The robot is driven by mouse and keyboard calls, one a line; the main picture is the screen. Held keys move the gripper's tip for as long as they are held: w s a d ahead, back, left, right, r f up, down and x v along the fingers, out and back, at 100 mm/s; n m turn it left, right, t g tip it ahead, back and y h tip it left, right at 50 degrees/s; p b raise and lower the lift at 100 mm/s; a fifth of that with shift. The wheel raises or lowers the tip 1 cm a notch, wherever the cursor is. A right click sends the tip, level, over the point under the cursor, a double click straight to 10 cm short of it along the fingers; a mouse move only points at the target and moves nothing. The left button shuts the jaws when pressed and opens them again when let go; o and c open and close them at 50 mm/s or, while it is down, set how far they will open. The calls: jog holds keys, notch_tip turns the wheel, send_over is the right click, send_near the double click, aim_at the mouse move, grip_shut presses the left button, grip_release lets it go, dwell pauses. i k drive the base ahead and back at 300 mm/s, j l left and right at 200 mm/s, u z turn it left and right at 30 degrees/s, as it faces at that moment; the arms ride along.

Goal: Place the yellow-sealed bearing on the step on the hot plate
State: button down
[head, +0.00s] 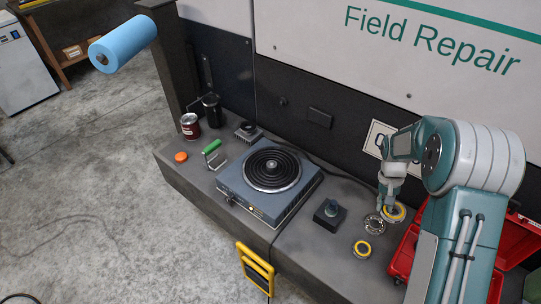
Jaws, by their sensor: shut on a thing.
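The hot plate (233,182) is a blue-grey box with a dark coil burner (272,168) on top, and nothing rests on the coil. My gripper (388,203) points down right of the hot plate. It is shut on a yellow-ringed bearing (399,216), low over the step (318,262); I cannot tell whether the bearing still touches the surface. A plain metal bearing (374,225) lies between the two.
A dark block with a knob (330,211) stands between the hot plate and the bearings. A red open case (402,256) is at the right. The wall rises behind.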

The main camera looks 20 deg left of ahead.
aim_at(272, 163)
jog(key=i+j, duration=0.1)
jog(key=j, duration=0.55)
jog(key=i+j+z, duration=0.15)
jog(key=j, duration=0.55)
